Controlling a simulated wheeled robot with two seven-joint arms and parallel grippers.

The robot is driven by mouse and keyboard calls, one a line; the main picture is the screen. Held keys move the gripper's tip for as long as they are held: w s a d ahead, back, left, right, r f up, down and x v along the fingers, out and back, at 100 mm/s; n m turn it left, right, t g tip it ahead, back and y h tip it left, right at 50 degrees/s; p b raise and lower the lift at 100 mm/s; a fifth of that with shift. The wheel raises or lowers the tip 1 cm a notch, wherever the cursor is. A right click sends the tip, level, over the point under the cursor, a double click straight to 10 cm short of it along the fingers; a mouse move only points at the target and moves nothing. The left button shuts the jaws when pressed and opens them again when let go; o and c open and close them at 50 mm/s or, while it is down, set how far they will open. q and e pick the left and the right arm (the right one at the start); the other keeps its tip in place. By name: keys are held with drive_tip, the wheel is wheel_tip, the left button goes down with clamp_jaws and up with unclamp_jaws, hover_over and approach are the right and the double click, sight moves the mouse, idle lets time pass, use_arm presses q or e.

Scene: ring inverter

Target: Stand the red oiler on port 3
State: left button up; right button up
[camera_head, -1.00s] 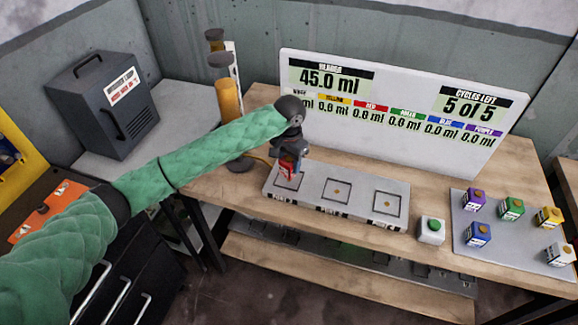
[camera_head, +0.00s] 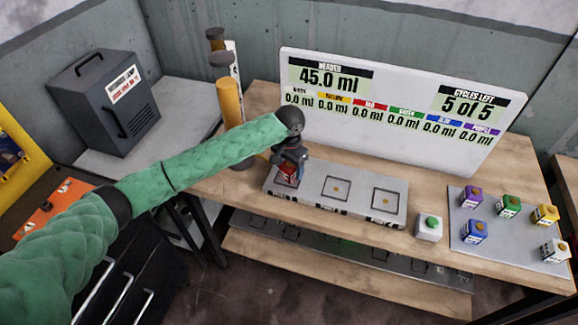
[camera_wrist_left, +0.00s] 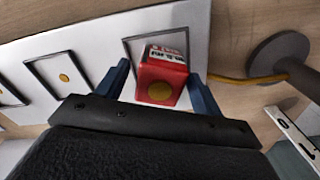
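The red oiler (camera_head: 287,172) has a white label and stands at the leftmost square of the grey port plate (camera_head: 362,199). In the left wrist view, the oiler (camera_wrist_left: 160,82) shows its red top and dull yellow cap, inside or over a dark square outline. My left gripper (camera_head: 288,167) is lowered over it. Its blue fingers (camera_wrist_left: 159,74) are one on each side of the oiler, with a gap on both sides. The middle square (camera_head: 337,188) and right square (camera_head: 388,199) are empty. The port labels are too small to read surely. My right gripper is out of view.
A white block with a green button (camera_head: 429,228) stands right of the plate. Several coloured oilers stand on a grey mat (camera_head: 500,248) farther right. A white display board (camera_head: 400,110) stands behind. An orange-yellow column (camera_head: 229,100) stands at the left, close to my arm.

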sight(289, 165)
use_arm(q)
drive_tip(key=shift+r, duration=0.1)
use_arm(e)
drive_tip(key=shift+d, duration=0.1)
use_arm(q)
drive_tip(key=shift+r, duration=0.25)
wheel_tip(289, 165, up, 12)
drive_tip(key=b, duration=0.4)
drive_tip(key=shift+f+b, duration=0.2)
drive_tip(key=shift+b, duration=0.15)
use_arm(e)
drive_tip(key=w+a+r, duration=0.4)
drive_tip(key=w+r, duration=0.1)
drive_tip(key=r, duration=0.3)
use_arm(q)
drive_tip(key=shift+f, duration=0.1)
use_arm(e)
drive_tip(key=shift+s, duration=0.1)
